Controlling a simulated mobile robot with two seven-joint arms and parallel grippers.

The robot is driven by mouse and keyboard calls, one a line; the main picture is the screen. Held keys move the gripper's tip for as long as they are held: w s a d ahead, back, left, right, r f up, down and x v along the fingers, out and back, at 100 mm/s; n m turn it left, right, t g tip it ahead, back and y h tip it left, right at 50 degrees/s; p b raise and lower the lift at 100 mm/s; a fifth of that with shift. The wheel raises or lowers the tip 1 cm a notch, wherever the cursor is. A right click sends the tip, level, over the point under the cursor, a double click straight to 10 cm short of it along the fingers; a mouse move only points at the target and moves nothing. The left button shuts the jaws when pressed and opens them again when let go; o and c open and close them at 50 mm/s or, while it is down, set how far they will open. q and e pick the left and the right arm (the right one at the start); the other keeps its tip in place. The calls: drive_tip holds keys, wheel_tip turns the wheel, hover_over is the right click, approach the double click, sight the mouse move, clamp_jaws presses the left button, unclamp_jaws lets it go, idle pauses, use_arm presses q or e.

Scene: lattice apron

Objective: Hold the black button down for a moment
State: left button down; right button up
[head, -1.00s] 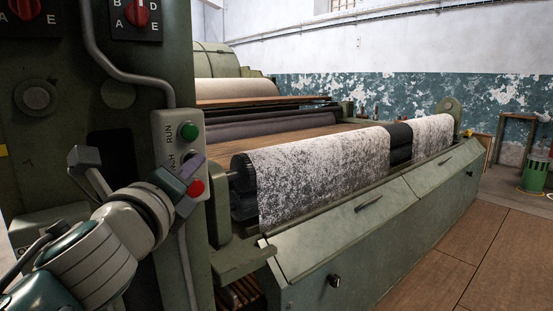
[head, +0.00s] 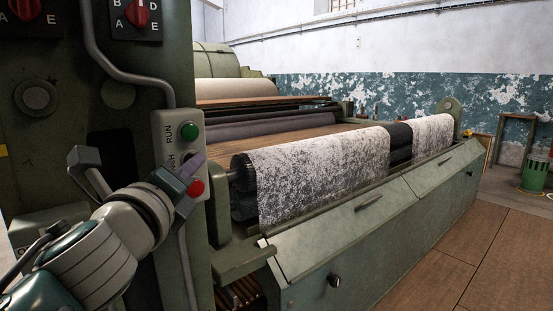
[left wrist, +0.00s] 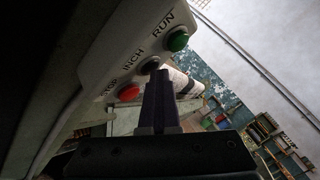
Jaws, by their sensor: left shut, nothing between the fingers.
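The black button (left wrist: 150,65) shows in the left wrist view beside the word INCH, between the green RUN button (left wrist: 177,40) and the red button (left wrist: 129,93) on a pale control box. My left gripper (left wrist: 157,75) is shut and empty, its dark fingertips at the black button and covering its lower part. I cannot tell how far the button is pressed in. In the head view my left gripper (head: 194,164) hides the black button, with the green button (head: 189,132) above and the red button (head: 195,188) below. My right gripper is not in view.
The control box (head: 164,128) is fixed to a green machine column with a grey conduit (head: 100,52) and rotary switches (head: 137,14) above. To the right is a large roller with speckled cloth (head: 320,165). Wooden floor (head: 455,268) is clear at the lower right.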

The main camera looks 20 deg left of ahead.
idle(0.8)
use_arm(q)
drive_tip(key=shift+s+d, duration=0.5)
drive_tip(key=shift+d, duration=0.3)
drive_tip(key=d, duration=0.1)
drive_tip(key=s+d, duration=0.1)
drive_tip(key=d, duration=0.1)
drive_tip(key=s+d, duration=0.1)
drive_tip(key=shift+s+d, duration=0.15)
drive_tip(key=shift+s, duration=0.1)
drive_tip(key=shift+r, duration=0.1)
